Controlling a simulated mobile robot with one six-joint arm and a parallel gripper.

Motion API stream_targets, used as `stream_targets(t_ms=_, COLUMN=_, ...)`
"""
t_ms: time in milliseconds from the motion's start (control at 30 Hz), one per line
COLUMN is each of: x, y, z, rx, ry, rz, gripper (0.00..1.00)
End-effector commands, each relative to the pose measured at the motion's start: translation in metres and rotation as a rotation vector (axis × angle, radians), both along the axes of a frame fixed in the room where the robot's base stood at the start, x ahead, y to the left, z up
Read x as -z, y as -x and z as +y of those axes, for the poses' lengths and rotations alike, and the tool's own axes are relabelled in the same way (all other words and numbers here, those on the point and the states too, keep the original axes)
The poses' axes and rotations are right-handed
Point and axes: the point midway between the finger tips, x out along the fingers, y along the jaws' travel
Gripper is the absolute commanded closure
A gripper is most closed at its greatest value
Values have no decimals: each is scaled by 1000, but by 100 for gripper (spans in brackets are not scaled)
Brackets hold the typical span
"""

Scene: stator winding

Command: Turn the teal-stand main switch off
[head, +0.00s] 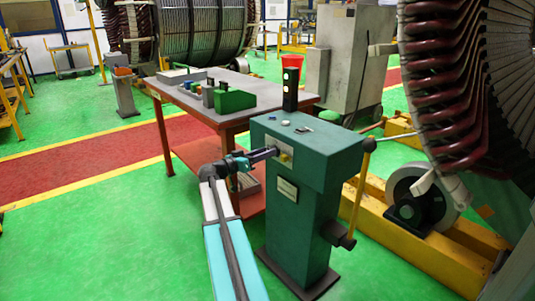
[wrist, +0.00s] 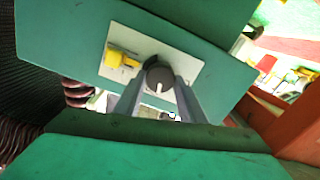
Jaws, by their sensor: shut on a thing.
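The teal stand (head: 292,225) stands upright on the green floor in the middle of the head view. Its upper front face carries a pale plate (wrist: 196,66), seen close up in the wrist view. On the plate sit a yellow part (wrist: 122,60) and a dark round switch knob (wrist: 157,72) with a short white mark that points down in the picture. My gripper (head: 272,153) reaches this face from the left. In the wrist view the two grey fingers of my gripper (wrist: 159,92) lie on either side of the knob, shut on it. In the head view the gripper hides the knob.
A red-brown table (head: 190,95) with green and grey blocks stands behind the stand.

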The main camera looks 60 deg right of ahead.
Motion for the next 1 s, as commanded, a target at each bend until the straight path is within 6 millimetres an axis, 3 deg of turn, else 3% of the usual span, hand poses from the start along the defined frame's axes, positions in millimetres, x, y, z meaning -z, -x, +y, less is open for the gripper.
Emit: stream_targets(t_ms=1000, x=1, y=1, z=0, rx=10, ry=-303, rz=904, gripper=87)
